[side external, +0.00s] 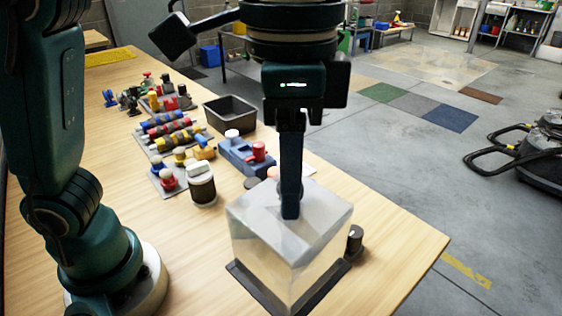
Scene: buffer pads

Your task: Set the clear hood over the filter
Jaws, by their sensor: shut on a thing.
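The clear hood (257,240) is a see-through box near the front edge of the wooden table. My gripper (290,212) points straight down and is shut on the top middle of the hood; its fingertips hide the grip itself. The hood is upright above a dark square pad (238,271); I cannot tell whether it touches the pad. I make out no clear object inside the hood.
A small dark knob (355,239) stands close to the hood's right side. A blue fixture (237,154) with a red knob, a dark open bin (229,114) and several coloured parts stand farther back. Bare table (170,250) lies left of the hood.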

